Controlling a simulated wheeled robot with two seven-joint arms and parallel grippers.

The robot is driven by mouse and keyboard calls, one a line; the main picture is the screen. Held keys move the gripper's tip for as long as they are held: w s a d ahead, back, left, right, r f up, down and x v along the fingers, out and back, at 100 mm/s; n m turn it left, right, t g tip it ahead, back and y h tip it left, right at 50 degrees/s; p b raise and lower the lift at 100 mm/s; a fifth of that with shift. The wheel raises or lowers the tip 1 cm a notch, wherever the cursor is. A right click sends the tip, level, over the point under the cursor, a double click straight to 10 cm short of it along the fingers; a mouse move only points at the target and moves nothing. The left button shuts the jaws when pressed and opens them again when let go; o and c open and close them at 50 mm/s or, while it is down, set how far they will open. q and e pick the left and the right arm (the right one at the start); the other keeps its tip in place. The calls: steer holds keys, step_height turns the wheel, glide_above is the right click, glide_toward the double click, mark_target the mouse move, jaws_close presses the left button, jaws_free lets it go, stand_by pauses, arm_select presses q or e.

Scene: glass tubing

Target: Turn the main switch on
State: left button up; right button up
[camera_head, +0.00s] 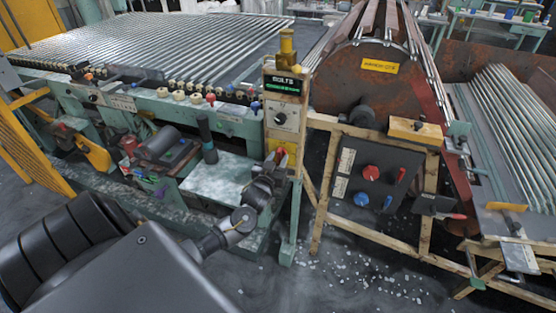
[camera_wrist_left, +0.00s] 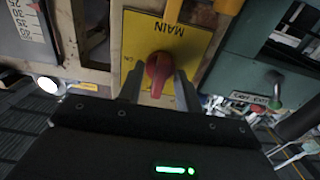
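The main switch is a red knob (camera_wrist_left: 159,72) on a yellow plate (camera_wrist_left: 190,42) lettered MAIN, seen upside down in the left wrist view. In the head view the red switch (camera_head: 281,156) shows on the post below the green display, partly hidden by my gripper. My left gripper (camera_head: 270,168) is at the switch. In the left wrist view its two fingers (camera_wrist_left: 160,78) stand on either side of the knob, apart, with a gap at the left finger; contact at the right finger is unclear. My right gripper is not in view.
A dark control box (camera_head: 372,178) with red and blue knobs is right of the post. A large rusty drum (camera_head: 345,85) stands behind it. A green bench (camera_head: 225,125) with glass tubes lies left. White fragments (camera_head: 365,275) litter the floor.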

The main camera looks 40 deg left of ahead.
arm_select(q)
steer(key=shift+c, duration=0.8)
jaws_close()
